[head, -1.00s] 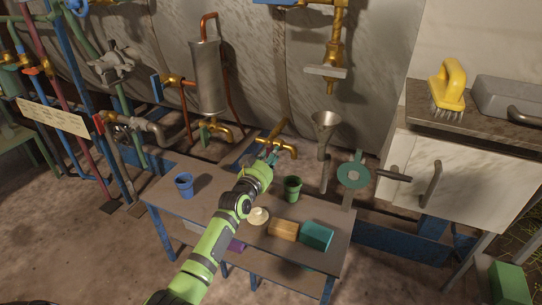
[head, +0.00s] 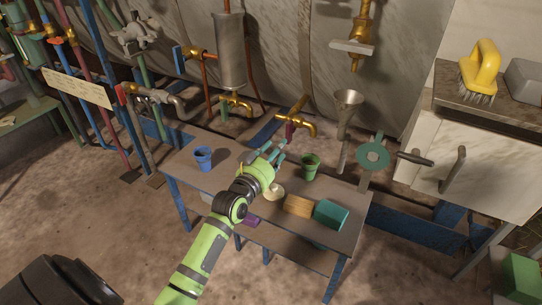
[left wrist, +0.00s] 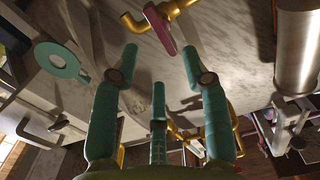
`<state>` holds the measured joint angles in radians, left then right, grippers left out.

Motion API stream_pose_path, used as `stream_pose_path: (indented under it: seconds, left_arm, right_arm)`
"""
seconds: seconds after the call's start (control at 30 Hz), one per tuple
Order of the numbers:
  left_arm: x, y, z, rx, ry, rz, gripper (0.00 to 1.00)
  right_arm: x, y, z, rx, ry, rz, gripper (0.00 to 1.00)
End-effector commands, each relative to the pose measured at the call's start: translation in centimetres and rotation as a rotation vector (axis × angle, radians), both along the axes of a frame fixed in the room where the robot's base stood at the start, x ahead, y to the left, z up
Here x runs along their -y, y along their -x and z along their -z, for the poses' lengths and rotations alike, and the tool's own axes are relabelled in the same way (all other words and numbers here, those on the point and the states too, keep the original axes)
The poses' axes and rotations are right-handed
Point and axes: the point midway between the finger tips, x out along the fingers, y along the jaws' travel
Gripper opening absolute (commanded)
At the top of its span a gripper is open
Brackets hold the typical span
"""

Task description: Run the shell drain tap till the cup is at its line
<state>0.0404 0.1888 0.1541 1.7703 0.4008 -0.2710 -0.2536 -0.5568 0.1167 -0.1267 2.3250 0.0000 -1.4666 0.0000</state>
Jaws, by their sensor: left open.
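A brass tap (head: 303,123) with a purple lever handle (head: 290,130) sticks out over the far edge of the bench. I cannot read a label naming it. A green cup (head: 310,167) stands upright on the bench near and below its spout; its line and contents cannot be made out. No stream shows. My left gripper (head: 277,152) is open and empty, below and left of the tap, apart from the handle. In the left wrist view the open fingers (left wrist: 160,62) point toward the purple handle (left wrist: 161,30), with a gap between. My right gripper is not in view.
A blue cup (head: 203,159) stands on the bench (head: 185,168). A wooden block (head: 298,206), a teal box (head: 331,214) and a pale round item (head: 274,192) lie nearer. Another brass tap (head: 236,103) sits under the metal cylinder (head: 230,50). A funnel (head: 348,99) and green wheel (head: 373,154) stand right.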

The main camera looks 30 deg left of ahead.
Motion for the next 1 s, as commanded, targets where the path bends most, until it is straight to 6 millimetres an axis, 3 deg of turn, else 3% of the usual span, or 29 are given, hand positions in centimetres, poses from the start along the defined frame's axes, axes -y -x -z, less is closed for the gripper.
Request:
stream_pose_path:
  seconds: [0.1,0.27,1.0]
  left_arm:
    - [0.1,1.6,0.1,-0.001,0.001,0.000,0.46]
    - [0.2,2.5,0.0,-0.001,0.000,0.000,0.46]
    - [0.2,2.5,0.0,0.000,0.000,0.000,0.46]
  right_arm:
    - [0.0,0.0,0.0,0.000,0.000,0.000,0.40]
    - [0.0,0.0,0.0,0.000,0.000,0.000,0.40]
    - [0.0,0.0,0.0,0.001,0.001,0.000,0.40]
